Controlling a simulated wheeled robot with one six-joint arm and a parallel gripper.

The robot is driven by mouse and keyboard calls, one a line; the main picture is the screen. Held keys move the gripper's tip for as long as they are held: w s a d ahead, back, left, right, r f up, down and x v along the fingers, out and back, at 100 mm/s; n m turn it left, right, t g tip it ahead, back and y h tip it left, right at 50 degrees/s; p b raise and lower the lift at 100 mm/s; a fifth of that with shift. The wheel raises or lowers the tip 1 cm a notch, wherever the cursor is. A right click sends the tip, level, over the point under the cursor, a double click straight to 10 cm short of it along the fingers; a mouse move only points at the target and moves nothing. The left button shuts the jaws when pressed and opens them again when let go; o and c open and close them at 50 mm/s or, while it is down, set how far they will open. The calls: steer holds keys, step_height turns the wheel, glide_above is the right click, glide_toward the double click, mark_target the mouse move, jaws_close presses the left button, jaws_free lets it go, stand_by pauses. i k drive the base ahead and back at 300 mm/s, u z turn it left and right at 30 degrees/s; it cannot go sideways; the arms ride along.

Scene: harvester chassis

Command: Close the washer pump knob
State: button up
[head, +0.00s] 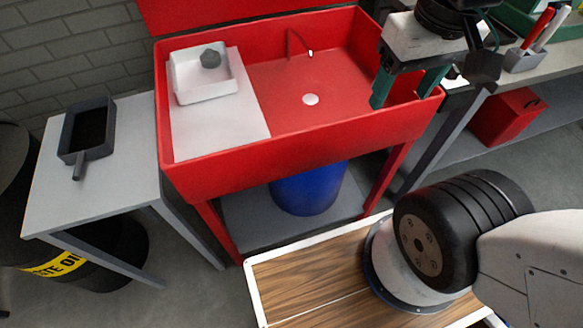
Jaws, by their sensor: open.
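The red parts washer (300,150) is an open basin on legs in the middle of the head view. A thin red spout (292,42) with a pale tip stands at its back wall, above a round white drain (311,99). I cannot make out the pump knob for certain; part of the right rim is hidden behind my arm. My gripper (404,97) is at the basin's right end, pointing down with its two green fingers apart. Nothing shows between them except the red basin behind.
A white tray (203,93) holding a dark grey part (211,57) sits on a pale board in the basin's left side. A side table (120,150) with a dark pan (91,140) stands left. A blue drum (310,190) is underneath. A grey bench with a red box (500,120) is right.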

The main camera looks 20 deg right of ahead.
mark_target(453, 74)
steer(key=k, duration=0.5)
steer(key=z, duration=1.7)
steer(key=i, duration=0.75)
steer(key=u, duration=1.1)
